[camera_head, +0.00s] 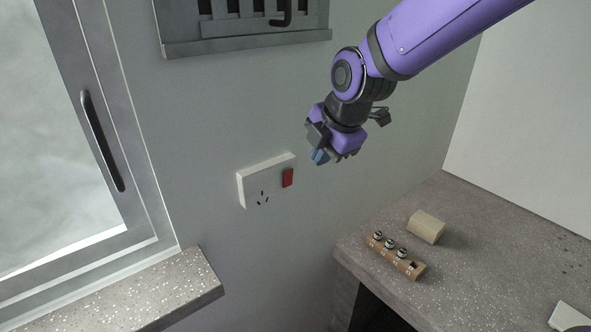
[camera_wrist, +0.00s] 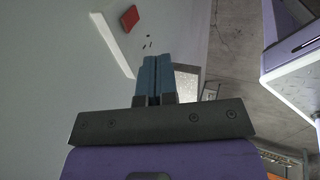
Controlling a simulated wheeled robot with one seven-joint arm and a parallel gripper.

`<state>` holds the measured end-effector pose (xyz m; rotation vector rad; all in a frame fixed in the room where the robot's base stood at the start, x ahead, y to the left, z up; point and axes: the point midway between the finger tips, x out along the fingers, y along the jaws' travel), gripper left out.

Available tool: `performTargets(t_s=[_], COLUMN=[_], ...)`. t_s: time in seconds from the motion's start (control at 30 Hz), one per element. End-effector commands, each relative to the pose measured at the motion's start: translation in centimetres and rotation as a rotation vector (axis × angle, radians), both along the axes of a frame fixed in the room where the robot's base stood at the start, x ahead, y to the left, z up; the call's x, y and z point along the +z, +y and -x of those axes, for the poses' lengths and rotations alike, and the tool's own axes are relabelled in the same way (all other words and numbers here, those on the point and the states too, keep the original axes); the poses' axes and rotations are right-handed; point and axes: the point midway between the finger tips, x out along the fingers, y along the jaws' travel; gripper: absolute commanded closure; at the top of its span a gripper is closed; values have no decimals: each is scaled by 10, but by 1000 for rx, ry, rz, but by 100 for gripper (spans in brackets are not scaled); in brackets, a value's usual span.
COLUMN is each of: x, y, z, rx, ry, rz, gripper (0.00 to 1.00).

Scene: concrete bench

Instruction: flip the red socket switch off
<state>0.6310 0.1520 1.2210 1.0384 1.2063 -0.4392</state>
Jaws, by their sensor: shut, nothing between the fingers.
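The red socket switch (camera_head: 288,177) is on the right part of a white wall socket plate (camera_head: 254,187), with dark socket holes to its lower left. My gripper (camera_head: 320,157) is up and to the right of the switch in the head view, apart from it. In the wrist view the red switch (camera_wrist: 130,18) shows at the top, left of my shut, empty blue fingertips (camera_wrist: 157,62). The white plate (camera_wrist: 110,40) lies beyond the fingertips. Which way the switch is tipped is too small to tell.
A speckled counter (camera_head: 460,220) at right holds a wooden block with metal knobs (camera_head: 395,255) and a light wooden piece (camera_head: 426,227). A window with a dark handle (camera_head: 102,140) is at left, above a stone ledge (camera_head: 150,300). A grey metal panel (camera_head: 245,43) hangs above the socket.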

Motion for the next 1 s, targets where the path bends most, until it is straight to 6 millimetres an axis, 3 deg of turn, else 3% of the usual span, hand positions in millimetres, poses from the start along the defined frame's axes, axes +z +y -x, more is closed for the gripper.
performTargets(t_s=[0.53,1.0], x=[-9,-76], y=[4,21], z=[-3,-28], rx=[16,16], ry=[-1,2], rz=[4,5], gripper=[100,100])
